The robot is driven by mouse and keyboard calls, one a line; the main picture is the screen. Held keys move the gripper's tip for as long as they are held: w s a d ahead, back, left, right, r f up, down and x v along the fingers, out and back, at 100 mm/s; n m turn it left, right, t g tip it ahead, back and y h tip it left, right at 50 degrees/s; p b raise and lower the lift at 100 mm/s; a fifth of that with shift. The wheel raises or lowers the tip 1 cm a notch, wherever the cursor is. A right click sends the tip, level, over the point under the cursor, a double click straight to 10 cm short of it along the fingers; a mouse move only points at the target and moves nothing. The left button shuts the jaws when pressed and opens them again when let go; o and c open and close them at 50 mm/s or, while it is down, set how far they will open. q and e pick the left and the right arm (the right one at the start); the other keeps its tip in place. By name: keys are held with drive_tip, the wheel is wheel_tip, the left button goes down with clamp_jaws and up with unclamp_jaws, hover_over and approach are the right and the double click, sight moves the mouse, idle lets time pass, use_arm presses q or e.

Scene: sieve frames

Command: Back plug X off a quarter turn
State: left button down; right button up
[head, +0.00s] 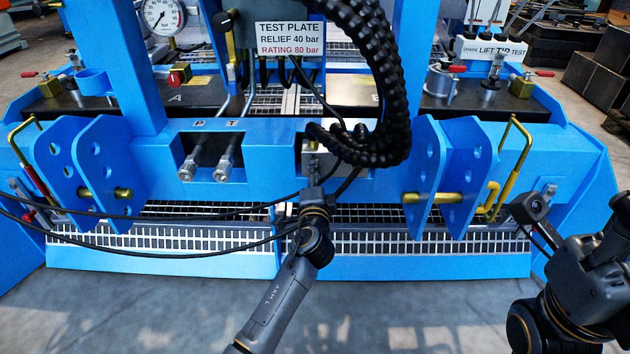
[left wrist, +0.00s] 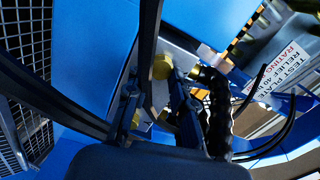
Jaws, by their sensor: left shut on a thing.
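My left gripper (head: 313,172) reaches in from below to the grey metal block (head: 336,158) set in the blue crossbeam, under the thick black hose bundle. In the left wrist view the fingers (left wrist: 160,112) are closed in front of the block (left wrist: 178,52), on a small part mostly hidden between them. Brass-coloured hex fittings show just beyond the fingers, one at the block's face (left wrist: 162,66). No letter X is readable, so I cannot tell which fitting is plug X. My right arm's wrist (head: 585,285) is at the lower right; its fingers are not clear.
The black hose bundle (head: 380,90) hangs close beside the left gripper. Two hose ends (head: 205,165) under P and T labels sit to the left. Blue lugs with brass pins (head: 432,198) stand on both sides. Thin black cables cross in front. A test plate sign (head: 290,38) is above.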

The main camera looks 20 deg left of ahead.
use_arm(q)
drive_tip(key=shift+n+b, duration=0.8)
drive_tip(key=shift+n, duration=1.1)
drive_tip(key=c, duration=1.1)
unclamp_jaws()
drive_tip(key=shift+c, duration=0.2)
drive_tip(key=shift+r, duration=0.1)
wheel_tip(320, 180, up, 10)
